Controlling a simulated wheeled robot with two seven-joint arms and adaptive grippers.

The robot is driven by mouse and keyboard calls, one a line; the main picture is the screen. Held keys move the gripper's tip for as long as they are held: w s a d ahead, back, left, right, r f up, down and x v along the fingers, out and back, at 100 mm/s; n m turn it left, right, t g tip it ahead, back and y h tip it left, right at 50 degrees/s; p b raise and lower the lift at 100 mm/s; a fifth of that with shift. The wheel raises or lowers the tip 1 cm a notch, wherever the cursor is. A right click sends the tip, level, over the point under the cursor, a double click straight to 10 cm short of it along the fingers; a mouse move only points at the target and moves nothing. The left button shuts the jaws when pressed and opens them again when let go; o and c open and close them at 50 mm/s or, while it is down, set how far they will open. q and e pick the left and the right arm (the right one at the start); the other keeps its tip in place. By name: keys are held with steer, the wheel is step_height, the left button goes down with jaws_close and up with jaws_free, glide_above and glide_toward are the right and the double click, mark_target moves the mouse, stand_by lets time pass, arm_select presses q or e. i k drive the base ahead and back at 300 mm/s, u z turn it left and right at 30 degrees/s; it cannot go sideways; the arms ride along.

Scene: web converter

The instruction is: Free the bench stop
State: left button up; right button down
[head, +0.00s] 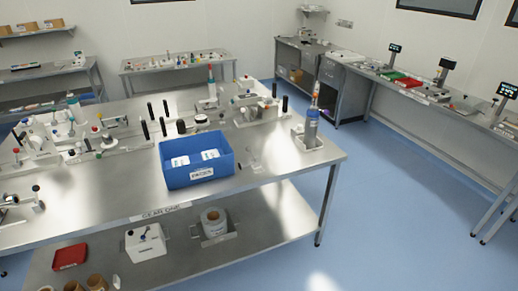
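A long steel bench (275,190) fills the middle of the head view. Several small fixtures with levers and knobs stand along its top. At the left is a white mechanism (45,135). Upright black handles (145,130) stand near the middle, and another fixture (258,110) with a black post is to the right of them. I cannot tell which of these parts is the bench stop, or how it is held. Neither of my grippers shows in this view.
A blue crate (196,179) with white packs stands near the bench's front edge. A blue bottle (311,126) stands in a holder at the right end. Blue floor (400,190) at right is clear.

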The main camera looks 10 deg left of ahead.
mark_target(248, 149)
steer(key=u, duration=0.4)
steer(key=i, duration=0.9)
steer(key=u, duration=0.6)
